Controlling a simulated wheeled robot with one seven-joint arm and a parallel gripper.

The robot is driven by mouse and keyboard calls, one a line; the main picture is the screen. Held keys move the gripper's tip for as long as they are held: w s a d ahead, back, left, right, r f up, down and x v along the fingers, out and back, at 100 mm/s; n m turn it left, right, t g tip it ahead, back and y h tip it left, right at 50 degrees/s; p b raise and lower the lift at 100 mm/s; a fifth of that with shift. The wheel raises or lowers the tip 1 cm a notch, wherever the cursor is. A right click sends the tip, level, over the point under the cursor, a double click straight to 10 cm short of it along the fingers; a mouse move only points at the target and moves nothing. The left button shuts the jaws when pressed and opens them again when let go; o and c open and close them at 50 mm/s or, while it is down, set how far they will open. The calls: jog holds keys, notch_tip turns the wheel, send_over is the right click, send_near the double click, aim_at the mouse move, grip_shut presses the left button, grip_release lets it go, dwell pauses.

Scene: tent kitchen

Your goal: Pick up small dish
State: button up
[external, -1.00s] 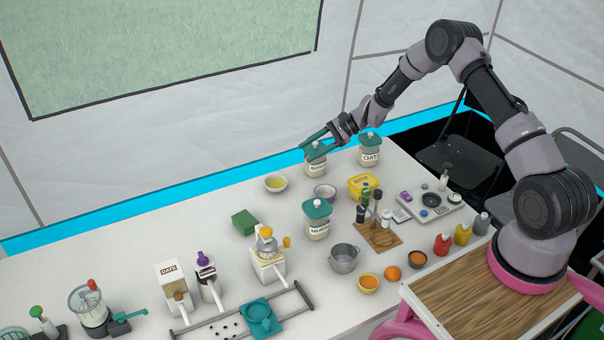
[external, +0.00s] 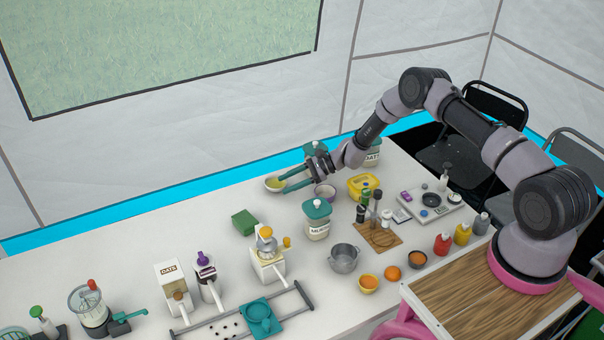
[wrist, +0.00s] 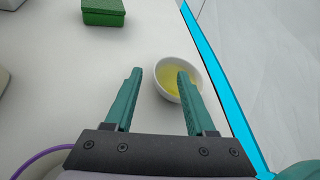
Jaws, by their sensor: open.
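A small white dish (external: 268,186) with yellow liquid in it stands on the white table near the back edge. It also shows in the wrist view (wrist: 160,84), upright. My gripper (external: 283,183) is open and low over the table at this dish. In the wrist view, the right finger of my gripper (wrist: 160,74) overlaps the dish and hides part of its right side. The left finger is to the left of the dish, with bare table beside it. Nothing is held. I cannot tell whether a finger touches the rim.
A purple-rimmed bowl (external: 325,191) stands close under my gripper. A teal-lidded jar (external: 317,220) is in front of it, and more jars stand behind my wrist. A green box (external: 244,222) lies ahead to the left. The table left of the dish is clear.

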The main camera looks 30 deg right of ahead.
aim_at(275, 190)
jog(key=x, duration=0.3)
jog(key=shift+a+f, duration=0.15)
jog(key=shift+f, duration=0.1)
grip_shut()
